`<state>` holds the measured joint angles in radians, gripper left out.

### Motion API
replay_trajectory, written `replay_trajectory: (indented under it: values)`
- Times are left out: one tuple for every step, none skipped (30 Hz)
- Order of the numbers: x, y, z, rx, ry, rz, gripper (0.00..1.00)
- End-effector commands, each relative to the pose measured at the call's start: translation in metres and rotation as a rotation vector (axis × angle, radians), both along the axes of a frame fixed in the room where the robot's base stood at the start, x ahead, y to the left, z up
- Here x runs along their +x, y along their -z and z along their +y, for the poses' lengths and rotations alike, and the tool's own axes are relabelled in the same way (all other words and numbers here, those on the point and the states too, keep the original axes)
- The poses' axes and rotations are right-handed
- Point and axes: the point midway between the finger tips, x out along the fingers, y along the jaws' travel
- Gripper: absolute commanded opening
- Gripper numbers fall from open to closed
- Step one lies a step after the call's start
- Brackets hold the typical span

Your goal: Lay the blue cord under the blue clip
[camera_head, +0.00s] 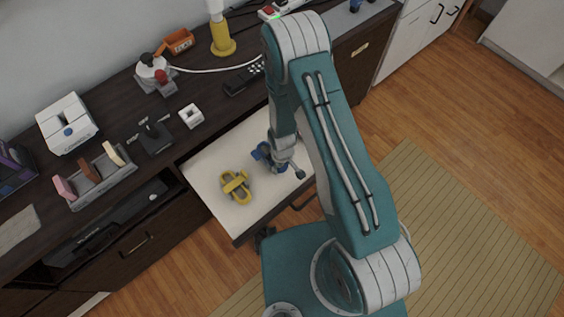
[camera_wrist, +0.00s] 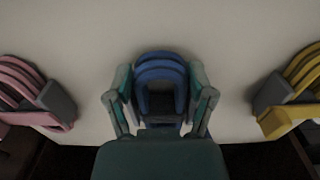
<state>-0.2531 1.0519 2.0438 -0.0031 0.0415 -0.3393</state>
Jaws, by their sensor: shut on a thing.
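The blue cord (camera_wrist: 160,68) lies in stacked loops on the pale drawer bottom, and a bit of blue also shows in the head view (camera_head: 262,153). A dark block (camera_wrist: 161,103) sits against the near side of its loops. My gripper (camera_wrist: 161,88) is shut on the blue cord, with one finger on each side of it. In the head view my gripper (camera_head: 282,160) is down over the open drawer (camera_head: 215,168). I cannot make out a blue clip apart from the cord; the fingers and my wrist may hide it.
A yellow cord with a yellow clip (camera_wrist: 275,120) lies to the right, and a pink cord with a pink clip (camera_wrist: 58,122) to the left.

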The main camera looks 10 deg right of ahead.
Motion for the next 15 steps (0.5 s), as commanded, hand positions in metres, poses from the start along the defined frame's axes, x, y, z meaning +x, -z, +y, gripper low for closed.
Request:
replay_trajectory:
  values:
    - [-0.0002, 0.0025, -0.0001, 0.000, 0.000, 0.000, 0.22]
    - [-0.0003, 0.0036, -0.0002, 0.000, 0.000, 0.000, 0.22]
    - [-0.0004, 0.0048, -0.0003, 0.000, 0.000, 0.000, 0.22]
    - [-0.0004, 0.0055, -0.0004, 0.000, 0.000, 0.000, 0.22]
    - [-0.0004, 0.0060, -0.0004, 0.000, 0.000, 0.000, 0.22]
    - [-0.0004, 0.0064, -0.0005, 0.000, 0.000, 0.000, 0.22]
    - [-0.0003, 0.0066, -0.0004, 0.000, 0.000, 0.000, 0.22]
    - [-0.0003, 0.0067, -0.0005, 0.000, 0.000, 0.000, 0.22]
    - [-0.0001, 0.0067, -0.0005, 0.001, 0.000, -0.001, 0.22]
    - [-0.0001, 0.0067, -0.0005, 0.001, 0.000, -0.001, 0.22]
    - [-0.0001, 0.0067, -0.0005, 0.001, 0.000, -0.001, 0.22]
    - [-0.0002, 0.0066, -0.0004, 0.001, 0.000, -0.001, 0.22]
    - [-0.0002, 0.0066, -0.0004, 0.001, 0.000, -0.001, 0.22]
    - [-0.0001, 0.0066, -0.0003, 0.001, 0.000, -0.001, 0.22]
    - [-0.0001, 0.0066, -0.0003, 0.000, 0.000, 0.000, 0.88]
